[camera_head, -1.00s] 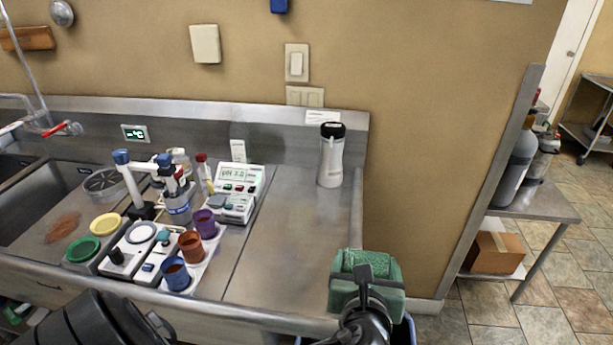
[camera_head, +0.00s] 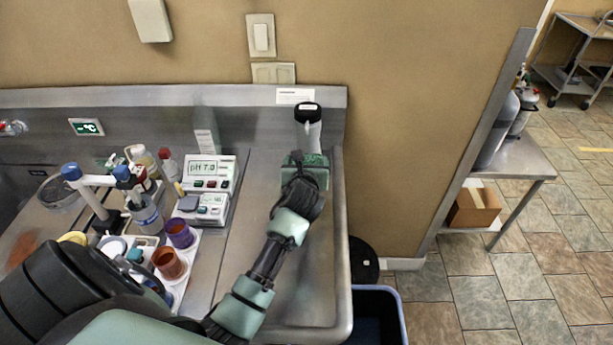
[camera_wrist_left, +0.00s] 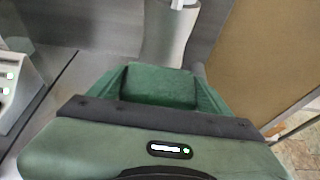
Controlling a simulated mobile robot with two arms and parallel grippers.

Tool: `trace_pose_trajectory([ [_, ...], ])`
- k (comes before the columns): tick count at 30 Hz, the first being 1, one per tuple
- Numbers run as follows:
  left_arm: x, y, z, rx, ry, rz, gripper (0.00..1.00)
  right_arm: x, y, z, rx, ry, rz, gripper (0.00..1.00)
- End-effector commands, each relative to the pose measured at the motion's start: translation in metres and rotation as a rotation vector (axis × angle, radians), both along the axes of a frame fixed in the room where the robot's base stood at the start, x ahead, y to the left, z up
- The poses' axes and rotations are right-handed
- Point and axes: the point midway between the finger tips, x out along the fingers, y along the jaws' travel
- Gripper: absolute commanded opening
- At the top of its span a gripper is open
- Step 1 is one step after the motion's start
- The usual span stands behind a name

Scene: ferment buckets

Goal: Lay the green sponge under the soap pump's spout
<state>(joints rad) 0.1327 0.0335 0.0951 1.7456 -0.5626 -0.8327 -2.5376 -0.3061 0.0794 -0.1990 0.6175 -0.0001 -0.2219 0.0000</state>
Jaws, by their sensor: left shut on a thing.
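The soap pump (camera_head: 307,135), a pale bottle with a black top, stands at the right end of the steel counter by the back ledge. It also shows in the left wrist view (camera_wrist_left: 168,38), straight beyond my fingers. My left gripper (camera_head: 306,168) is shut on the green sponge (camera_wrist_left: 160,86), which sits between its green fingers. In the head view the gripper covers the lower part of the bottle and most of the sponge. I cannot tell whether the sponge touches the counter or the bottle. My right gripper is not in view.
A pH meter (camera_head: 208,182) stands left of my left gripper. Several cups, including a purple one (camera_head: 180,233) and a brown one (camera_head: 168,263), and bottles crowd the left. The bare counter (camera_head: 250,215) lies between the meter and my forearm. A raised rim (camera_head: 342,250) edges the right side.

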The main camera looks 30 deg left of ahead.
Motion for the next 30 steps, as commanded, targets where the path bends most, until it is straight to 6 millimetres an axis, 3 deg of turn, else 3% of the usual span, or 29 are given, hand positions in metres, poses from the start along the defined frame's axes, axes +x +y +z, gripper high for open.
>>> trace_pose_trajectory([
  [13,0.0,-0.001,-0.056,-0.001,0.001,0.0,0.35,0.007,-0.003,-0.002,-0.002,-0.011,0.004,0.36],
  [26,0.0,0.0,-0.063,0.002,0.0,-0.002,0.35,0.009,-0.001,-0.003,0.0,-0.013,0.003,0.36],
  [27,0.0,-0.001,-0.063,0.002,0.0,-0.002,0.82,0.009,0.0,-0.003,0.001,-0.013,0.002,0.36],
  [29,0.0,-0.001,-0.063,0.001,-0.001,-0.001,0.98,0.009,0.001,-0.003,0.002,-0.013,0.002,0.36],
  [30,0.0,-0.001,-0.063,0.001,-0.001,-0.001,1.0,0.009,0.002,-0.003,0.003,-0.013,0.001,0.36],
])
